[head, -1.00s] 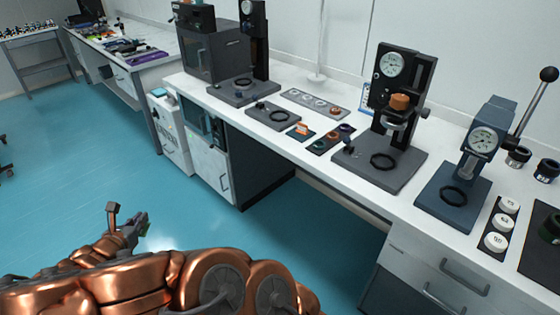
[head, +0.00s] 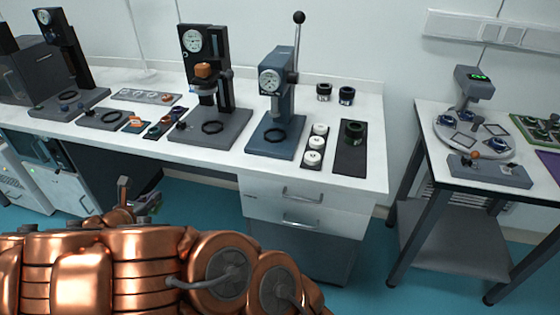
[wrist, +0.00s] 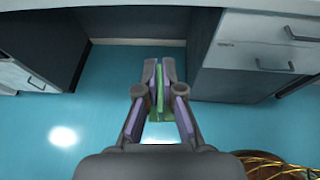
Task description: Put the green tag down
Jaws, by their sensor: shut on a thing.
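My gripper (wrist: 160,78) is shut on the green tag (wrist: 159,92), a thin upright green strip between the two fingers in the wrist view. It is held over the blue floor, in front of the gap between the cabinets. In the head view my gripper (head: 148,205) shows at the lower left, partly hidden by my copper arm, below the bench front. The tag cannot be made out there.
The white bench (head: 225,158) carries dial presses (head: 207,100), a blue lever press (head: 277,110), white weights (head: 315,145) and a black mat (head: 349,162). A second table (head: 443,175) with a round fixture stands right, beyond a floor gap. Drawers (head: 300,207) front the bench.

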